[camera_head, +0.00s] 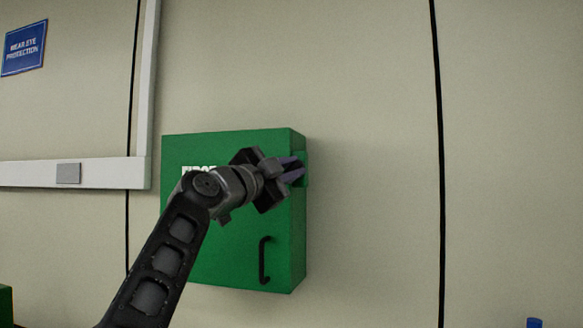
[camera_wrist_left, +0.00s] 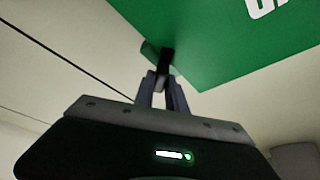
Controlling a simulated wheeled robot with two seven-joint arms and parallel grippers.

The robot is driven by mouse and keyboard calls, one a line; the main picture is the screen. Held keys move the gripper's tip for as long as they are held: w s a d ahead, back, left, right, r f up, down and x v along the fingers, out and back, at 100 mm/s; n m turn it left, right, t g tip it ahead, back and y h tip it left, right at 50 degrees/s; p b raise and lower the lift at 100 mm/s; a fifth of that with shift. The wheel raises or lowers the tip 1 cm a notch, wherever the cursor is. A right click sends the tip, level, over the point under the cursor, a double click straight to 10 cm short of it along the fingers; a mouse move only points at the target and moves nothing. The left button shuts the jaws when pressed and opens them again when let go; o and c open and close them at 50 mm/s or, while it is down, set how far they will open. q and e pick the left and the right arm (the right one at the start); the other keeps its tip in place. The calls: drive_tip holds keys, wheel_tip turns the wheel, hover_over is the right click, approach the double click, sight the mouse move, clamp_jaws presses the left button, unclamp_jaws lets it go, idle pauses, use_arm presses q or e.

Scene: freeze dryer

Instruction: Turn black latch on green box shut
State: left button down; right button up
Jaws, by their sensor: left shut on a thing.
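The green box (camera_head: 225,245) is fixed to the wall, and white lettering on its front is partly hidden by my left arm. My left gripper (camera_head: 296,168) reaches across the upper front to the box's right edge. In the left wrist view my left gripper (camera_wrist_left: 163,84) has its two fingers closed on the black latch (camera_wrist_left: 167,57), which stands at the edge of the green box (camera_wrist_left: 215,50). In the head view the latch is hidden by the fingers. My right gripper is in neither view.
A black handle (camera_head: 265,260) sits low on the box front. A white rail (camera_head: 105,173) with a grey plate runs along the wall at left, under a blue eye protection sign (camera_head: 24,47). The wall right of the box is bare.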

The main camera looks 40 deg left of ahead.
use_arm(q)
drive_tip(key=m+p, duration=0.1)
drive_tip(key=m, duration=0.1)
drive_tip(key=m+g+h+p, duration=0.1)
drive_tip(key=m+p, duration=0.1)
drive_tip(key=m, duration=0.1)
drive_tip(key=shift+r+g, duration=0.2)
drive_tip(key=shift+g, duration=0.1)
drive_tip(key=shift+f+m+g+p, duration=0.15)
drive_tip(key=shift+m+g+p, duration=0.35)
drive_tip(key=shift+m+p, duration=0.65)
drive_tip(key=c, duration=1.4)
unclamp_jaws()
drive_tip(key=s+b, duration=0.3)
drive_tip(key=s, duration=0.4)
drive_tip(key=shift+s+a, duration=0.2)
drive_tip(key=shift+s, duration=0.2)
